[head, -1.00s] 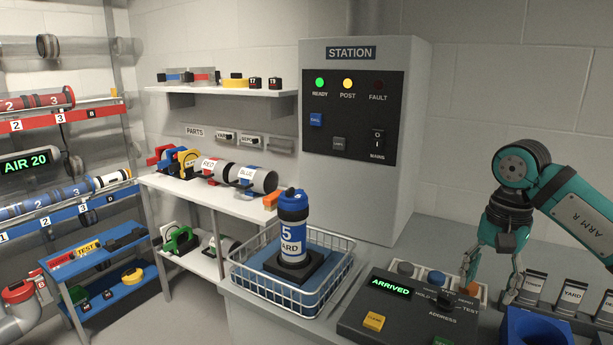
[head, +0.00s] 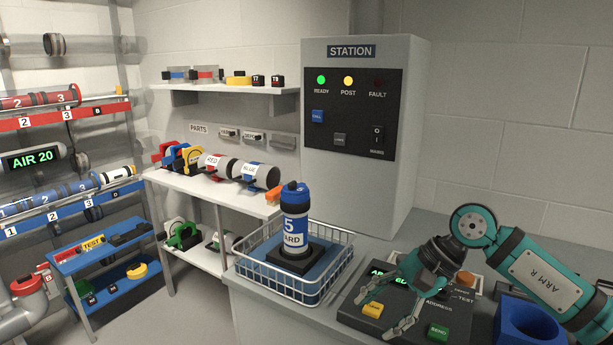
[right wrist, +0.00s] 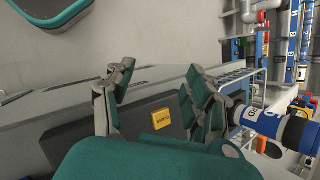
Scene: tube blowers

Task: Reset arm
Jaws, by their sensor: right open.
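My right gripper (head: 392,306) is open and empty, hanging over the dark control panel (head: 350,312) on the counter. In the right wrist view its two fingers (right wrist: 155,108) are spread apart, with the panel and its yellow button (right wrist: 161,118) beyond them. The arm hides part of the panel's display and some buttons. A blue and white canister marked 5 (head: 295,228) stands upright on a dark base in the wire basket (head: 325,287), left of the gripper and apart from it. My left gripper does not show.
A grey station cabinet (head: 412,150) stands behind, with its green and yellow lamps lit. A blue holder (head: 527,320) sits right of the panel. Shelves with carriers and parts (head: 220,90) fill the left.

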